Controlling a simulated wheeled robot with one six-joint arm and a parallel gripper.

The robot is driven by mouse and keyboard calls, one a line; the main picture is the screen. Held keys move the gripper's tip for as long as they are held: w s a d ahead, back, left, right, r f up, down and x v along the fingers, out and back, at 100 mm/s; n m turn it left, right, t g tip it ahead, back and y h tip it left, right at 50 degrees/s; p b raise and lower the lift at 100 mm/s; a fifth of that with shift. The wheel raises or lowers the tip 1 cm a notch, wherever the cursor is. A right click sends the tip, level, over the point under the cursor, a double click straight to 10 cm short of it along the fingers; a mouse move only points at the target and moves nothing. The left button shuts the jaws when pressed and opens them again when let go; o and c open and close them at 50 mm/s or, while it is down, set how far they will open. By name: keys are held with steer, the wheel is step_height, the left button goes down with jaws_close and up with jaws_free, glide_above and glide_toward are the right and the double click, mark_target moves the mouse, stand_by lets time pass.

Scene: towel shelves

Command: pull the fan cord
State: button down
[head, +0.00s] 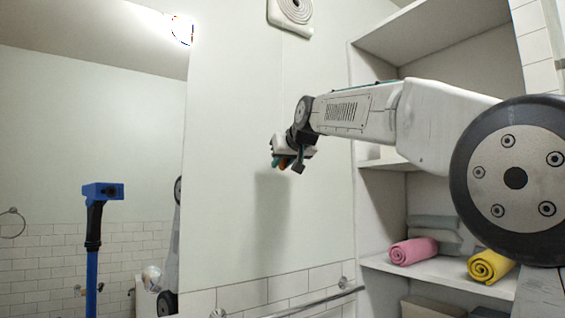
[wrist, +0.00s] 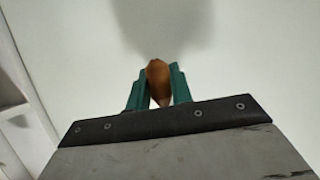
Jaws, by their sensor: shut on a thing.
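The fan (head: 291,10) is a pale round-grilled unit high on the wall at the top of the head view. A thin cord (head: 283,75) hangs from it down toward my gripper (head: 287,163). In the wrist view, my gripper (wrist: 160,88) has green fingers shut on the brown-orange cord pull (wrist: 158,82), one finger on each side. In the head view the pull shows only as a small orange spot between the fingers. The gripper is in front of the pale wall, and its shadow falls below it.
Open shelves (head: 405,264) stand at the right, with a pink rolled towel (head: 413,251), a yellow rolled towel (head: 491,266) and folded grey towels (head: 433,233). A towel rail (head: 312,303) runs along the wall below. A mirror (head: 130,180) fills the left side.

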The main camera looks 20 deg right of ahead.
steer(key=shift+f, duration=0.45)
steer(key=c, duration=1.2)
jaws_free()
steer(key=shift+o, duration=0.2)
steer(key=v, duration=0.7)
steer(key=shift+s, duration=0.4)
